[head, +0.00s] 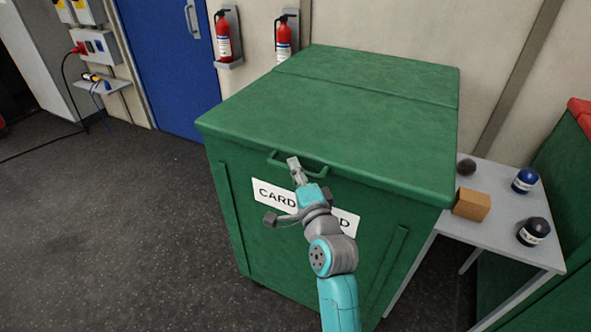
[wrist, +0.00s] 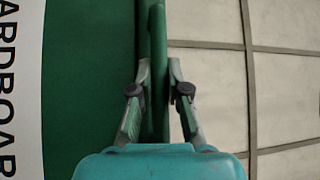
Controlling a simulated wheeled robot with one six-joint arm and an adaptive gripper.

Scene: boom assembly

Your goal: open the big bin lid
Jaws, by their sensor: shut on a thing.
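The big green bin (head: 320,220) stands in the middle of the head view with its lid (head: 340,120) lying closed on top. A green bar handle (head: 318,171) runs along the lid's front edge, above a white label with dark lettering, partly hidden by my arm. My gripper (head: 294,163) is at this handle. In the wrist view my gripper (wrist: 160,75) has one finger on each side of the green handle bar (wrist: 158,100), shut on it. The label (wrist: 18,90) shows at the left of the wrist view.
Another green bin with a red top stands at the far right. Two fire extinguishers (head: 223,38) hang behind.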

